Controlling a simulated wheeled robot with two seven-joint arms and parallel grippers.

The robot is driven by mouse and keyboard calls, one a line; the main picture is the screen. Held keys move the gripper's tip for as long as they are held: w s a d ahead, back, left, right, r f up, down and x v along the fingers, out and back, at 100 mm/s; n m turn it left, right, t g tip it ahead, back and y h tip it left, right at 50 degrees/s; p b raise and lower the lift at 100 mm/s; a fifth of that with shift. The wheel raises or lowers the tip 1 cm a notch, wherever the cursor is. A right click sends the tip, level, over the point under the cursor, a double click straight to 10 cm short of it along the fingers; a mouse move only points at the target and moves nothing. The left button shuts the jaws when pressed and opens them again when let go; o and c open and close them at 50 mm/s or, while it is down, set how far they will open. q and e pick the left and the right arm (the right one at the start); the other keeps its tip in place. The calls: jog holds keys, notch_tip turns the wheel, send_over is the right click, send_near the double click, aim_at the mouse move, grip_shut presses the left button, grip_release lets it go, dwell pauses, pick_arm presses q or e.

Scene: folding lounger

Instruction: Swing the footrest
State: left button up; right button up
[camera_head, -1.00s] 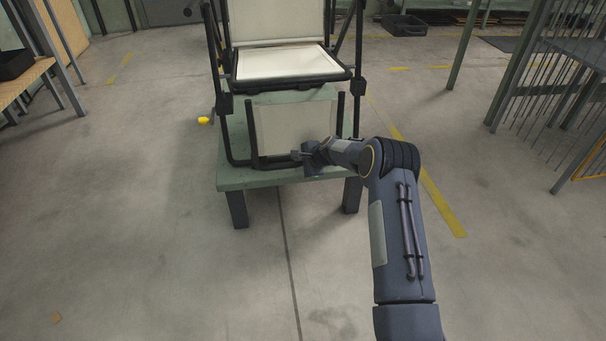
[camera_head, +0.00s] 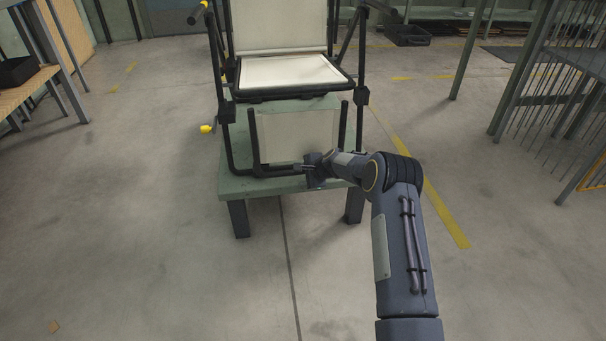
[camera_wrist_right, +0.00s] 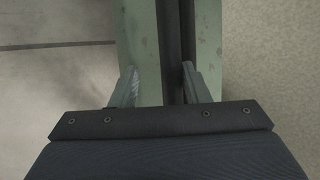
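The lounger's footrest (camera_head: 297,134) is a cream panel in a black frame. It hangs down steeply below the front of the seat (camera_head: 285,72), just above the green table. My right gripper (camera_head: 305,167) is at the footrest's lower edge, right of its middle. In the right wrist view the gripper (camera_wrist_right: 160,82) has its fingers apart. A dark bar (camera_wrist_right: 171,40) runs between them, close to the right finger, with a gap to the left finger. I cannot tell whether the right finger touches it. My left gripper is out of view.
The lounger stands on a low green table (camera_head: 250,187). Yellow-tipped handles (camera_head: 208,128) stick out at its left. A wire rack (camera_head: 560,90) is at the right and a wooden bench (camera_head: 25,84) at the left.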

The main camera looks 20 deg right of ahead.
jog(key=p+v, duration=0.3)
jog(key=v, duration=0.4)
jog(key=shift+s+r, duration=0.25)
jog(key=shift+r, duration=0.05)
jog(key=shift+d, duration=0.1)
jog(key=s+a+r+n+g+y, duration=0.1)
jog(key=s+a+r+n, duration=0.35)
jog(key=s+r, duration=0.6)
jog(key=s+a+r+n+y, duration=0.1)
jog(key=s+a+r+n, duration=0.35)
jog(key=s+r, duration=0.6)
jog(key=s+a+n+g+p, duration=0.15)
jog(key=s+n, duration=0.25)
jog(key=s, duration=0.8)
jog(key=s+a+n+g, duration=0.1)
jog(key=s+a+n, duration=0.25)
jog(key=s, duration=0.95)
notch_tip(320, 180, up, 38)
jog(key=h+p, duration=0.1)
jog(key=p, duration=3.6)
jog(key=shift+s+n+p, duration=0.25)
jog(key=shift+n+p, duration=0.15)
jog(key=shift+n, duration=0.05)
